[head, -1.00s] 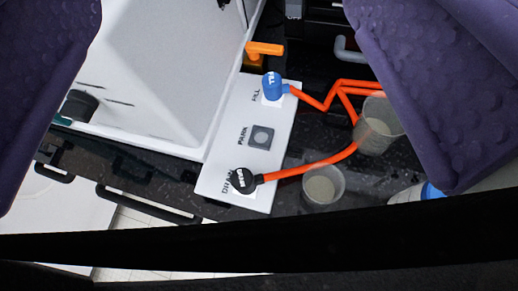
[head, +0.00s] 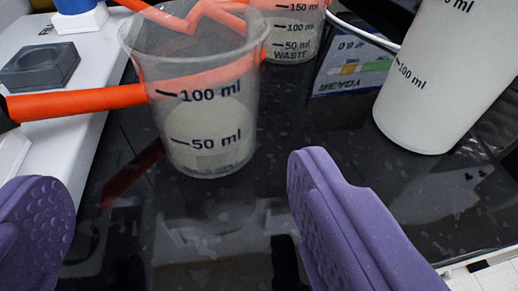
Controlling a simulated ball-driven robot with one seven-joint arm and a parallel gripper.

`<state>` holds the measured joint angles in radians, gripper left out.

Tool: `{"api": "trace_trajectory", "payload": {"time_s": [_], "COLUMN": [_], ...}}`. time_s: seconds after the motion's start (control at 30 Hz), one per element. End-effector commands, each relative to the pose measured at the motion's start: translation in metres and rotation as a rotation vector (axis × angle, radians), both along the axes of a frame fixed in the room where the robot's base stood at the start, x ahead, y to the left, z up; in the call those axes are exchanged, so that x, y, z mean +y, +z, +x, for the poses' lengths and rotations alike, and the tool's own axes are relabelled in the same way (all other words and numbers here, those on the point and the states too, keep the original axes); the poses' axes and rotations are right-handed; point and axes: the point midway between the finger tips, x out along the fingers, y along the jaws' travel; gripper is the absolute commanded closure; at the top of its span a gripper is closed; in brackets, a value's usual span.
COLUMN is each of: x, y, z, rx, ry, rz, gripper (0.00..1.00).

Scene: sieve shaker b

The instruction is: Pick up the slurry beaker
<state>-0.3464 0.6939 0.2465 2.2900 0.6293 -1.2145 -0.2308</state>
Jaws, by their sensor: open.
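A clear beaker (head: 200,110) with 50 and 100 ml marks holds pale slurry-like contents and stands upright on the dark worktop. The small print near its base is too faint to read, so its name cannot be told for sure. My gripper (head: 178,200) is open, with two purple fingers spread wide. The beaker stands ahead of the gap between the fingertips, apart from both. Nothing is between the fingers.
Orange tubing (head: 80,101) passes behind the beaker. A beaker marked WASTE (head: 293,35) stands behind it. A large white container (head: 425,90) is at right. A white panel (head: 92,66) is at left. The worktop (head: 210,235) in front of the beaker is clear.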

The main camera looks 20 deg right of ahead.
Motion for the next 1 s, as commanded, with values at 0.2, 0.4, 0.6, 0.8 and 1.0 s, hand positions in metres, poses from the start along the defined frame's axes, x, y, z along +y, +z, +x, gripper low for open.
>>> {"api": "trace_trajectory", "payload": {"time_s": [0.2,0.4,0.6,0.8,1.0], "x": [-0.003,-0.011,-0.012,-0.012,-0.012], "y": [-0.010,-0.013,-0.017,-0.016,-0.016], "z": [0.018,0.050,0.072,0.074,0.073], "rx": [-0.003,-0.004,-0.002,-0.001,-0.001], "ry": [-0.007,-0.008,-0.005,-0.004,-0.004], "rz": [-0.008,-0.007,-0.007,-0.007,-0.007], "gripper": [0.16,0.16,0.16,0.16,0.55]}}
